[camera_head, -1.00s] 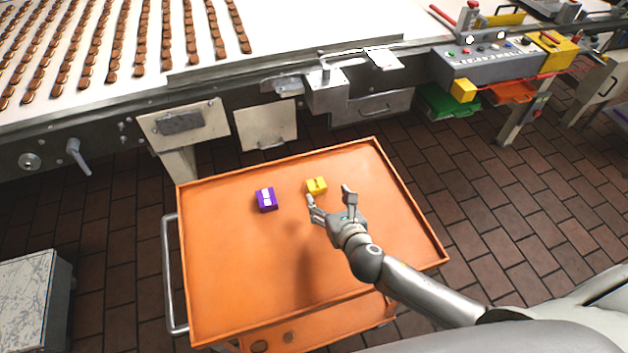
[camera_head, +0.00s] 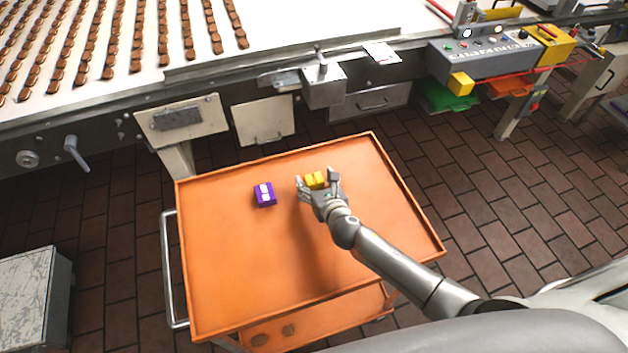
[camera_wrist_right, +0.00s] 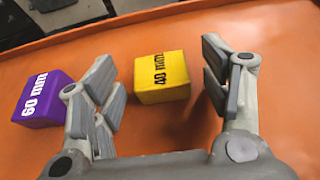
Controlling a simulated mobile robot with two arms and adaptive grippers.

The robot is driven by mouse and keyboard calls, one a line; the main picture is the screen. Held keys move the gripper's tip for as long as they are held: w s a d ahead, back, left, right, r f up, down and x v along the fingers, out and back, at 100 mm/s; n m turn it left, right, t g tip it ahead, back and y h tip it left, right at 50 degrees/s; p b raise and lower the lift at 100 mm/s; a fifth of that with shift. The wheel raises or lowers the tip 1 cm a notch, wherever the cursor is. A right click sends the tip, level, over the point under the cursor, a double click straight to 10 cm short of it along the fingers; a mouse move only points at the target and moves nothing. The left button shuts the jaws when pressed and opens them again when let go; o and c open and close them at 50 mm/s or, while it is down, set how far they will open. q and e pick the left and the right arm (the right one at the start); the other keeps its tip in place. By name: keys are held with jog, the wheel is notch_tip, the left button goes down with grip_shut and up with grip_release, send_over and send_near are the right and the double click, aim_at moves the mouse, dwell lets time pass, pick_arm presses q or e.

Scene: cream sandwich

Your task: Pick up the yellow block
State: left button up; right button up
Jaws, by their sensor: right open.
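The yellow block (camera_head: 315,180) lies on the orange cart top (camera_head: 225,270). In the right wrist view the yellow block (camera_wrist_right: 161,77) is marked "40 mm" and shows between and just beyond the spread fingers. My right gripper (camera_head: 317,183) is open and empty, with its fingertips close to the block. The gripper also shows in the right wrist view (camera_wrist_right: 160,85), one finger on each side. I cannot tell whether a finger touches the block. My left gripper is not in view.
A purple block (camera_head: 264,194), marked "60 mm" in the right wrist view (camera_wrist_right: 42,100), lies left of the yellow block, just beyond the left finger. The cart has a raised rim. A conveyor (camera_head: 250,65) with a control box (camera_head: 490,55) stands behind. The cart's front left is clear.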

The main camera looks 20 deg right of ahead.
jog(key=c, duration=1.1)
jog(key=shift+c, duration=0.2)
jog(key=shift+r, duration=0.2)
